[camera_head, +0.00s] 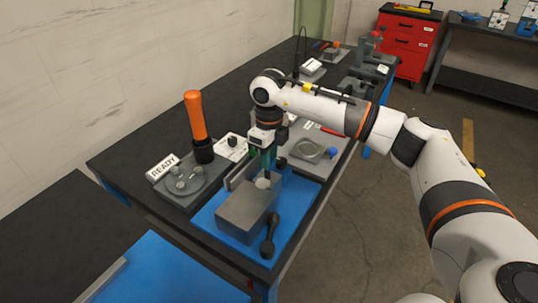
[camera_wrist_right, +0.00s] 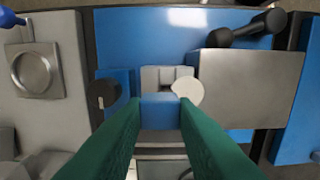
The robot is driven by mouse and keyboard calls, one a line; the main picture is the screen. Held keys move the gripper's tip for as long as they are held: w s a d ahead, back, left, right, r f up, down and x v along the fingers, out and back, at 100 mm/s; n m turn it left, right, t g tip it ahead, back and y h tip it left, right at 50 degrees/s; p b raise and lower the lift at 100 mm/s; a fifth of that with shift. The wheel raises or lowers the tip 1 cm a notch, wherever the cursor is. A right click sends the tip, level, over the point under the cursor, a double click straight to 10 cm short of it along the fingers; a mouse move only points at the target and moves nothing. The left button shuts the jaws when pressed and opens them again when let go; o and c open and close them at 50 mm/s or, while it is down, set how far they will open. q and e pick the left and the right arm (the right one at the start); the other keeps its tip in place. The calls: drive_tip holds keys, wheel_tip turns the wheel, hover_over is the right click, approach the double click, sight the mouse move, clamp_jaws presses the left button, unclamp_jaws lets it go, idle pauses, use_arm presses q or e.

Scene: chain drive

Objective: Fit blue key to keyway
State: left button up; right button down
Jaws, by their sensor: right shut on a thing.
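My right gripper (camera_head: 267,170) points down over the workbench, beside the grey block. In the right wrist view its two green fingers (camera_wrist_right: 160,115) are shut on the blue key (camera_wrist_right: 160,110). Under the key is a light grey fixture (camera_wrist_right: 153,74) with a raised slotted part. The keyway itself is not clearly visible behind the key and fingers, and I cannot tell whether the key touches it. A pale round disc (camera_wrist_right: 187,91) lies right beside the key; it also shows in the head view (camera_head: 263,183). My left gripper is not in view.
A big grey block (camera_wrist_right: 250,88) and a dark dumbbell-shaped tool (camera_wrist_right: 250,27) lie close by on the blue mat (camera_head: 288,226). A grey plate with a round recess (camera_head: 308,150) is at the right.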

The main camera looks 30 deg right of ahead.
drive_tip(key=shift+f+b, duration=1.2)
drive_tip(key=shift+f, duration=0.5)
drive_tip(key=c, duration=1.1)
unclamp_jaws()
wheel_tip(320, 180, up, 12)
drive_tip(key=b, duration=0.1)
